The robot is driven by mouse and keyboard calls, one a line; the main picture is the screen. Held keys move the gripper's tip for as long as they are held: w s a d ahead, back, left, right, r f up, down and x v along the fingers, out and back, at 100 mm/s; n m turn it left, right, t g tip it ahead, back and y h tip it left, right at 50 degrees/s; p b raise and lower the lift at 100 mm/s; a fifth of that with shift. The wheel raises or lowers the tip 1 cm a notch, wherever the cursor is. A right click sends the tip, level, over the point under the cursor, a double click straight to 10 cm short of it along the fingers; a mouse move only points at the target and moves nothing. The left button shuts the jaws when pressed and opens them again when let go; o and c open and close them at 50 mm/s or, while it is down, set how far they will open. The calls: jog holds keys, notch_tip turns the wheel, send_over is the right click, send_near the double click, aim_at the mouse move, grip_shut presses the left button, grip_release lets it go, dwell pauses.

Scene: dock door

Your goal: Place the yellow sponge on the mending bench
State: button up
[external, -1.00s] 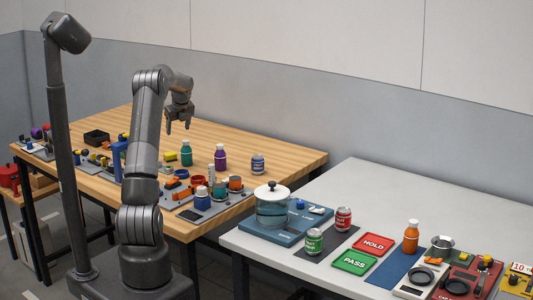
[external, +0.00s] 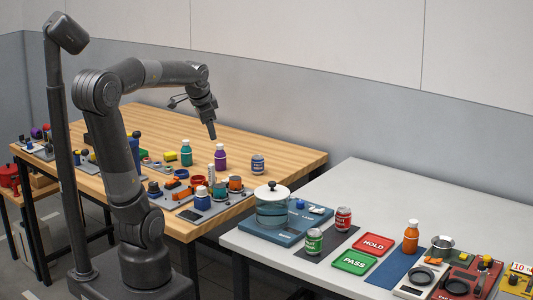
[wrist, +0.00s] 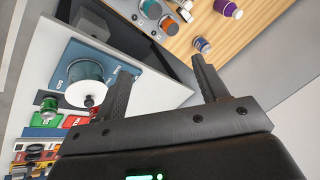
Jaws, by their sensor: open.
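A small yellow block (external: 170,156), which looks like the yellow sponge, lies on the wooden-topped bench (external: 270,150), left of a green bottle. It does not show in the wrist view. No label shows which of the surfaces is the mending bench. My gripper (external: 212,137) is above the wooden bench, over the area of the purple bottle, pointing down. In the wrist view my gripper (wrist: 162,80) is open, with nothing between its fingers.
The wooden bench holds a green bottle (external: 186,153), a purple bottle (external: 220,157), a blue jar (external: 258,165) and several jars. The white table (external: 350,185) holds a glass pot (external: 272,210), two cans, red and green signs (external: 355,262) and an orange bottle (external: 411,237). A gap separates both tables.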

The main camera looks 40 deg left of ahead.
jog(key=s+d+f+n+h, duration=0.1)
jog(key=s+d+f+n, duration=0.1)
jog(key=s, duration=0.4)
jog(key=s+d+f+n, duration=0.3)
jog(key=s+d+n, duration=0.1)
jog(key=s, duration=0.3)
jog(key=shift+d+t+h, duration=0.4)
jog(key=shift+d, duration=0.2)
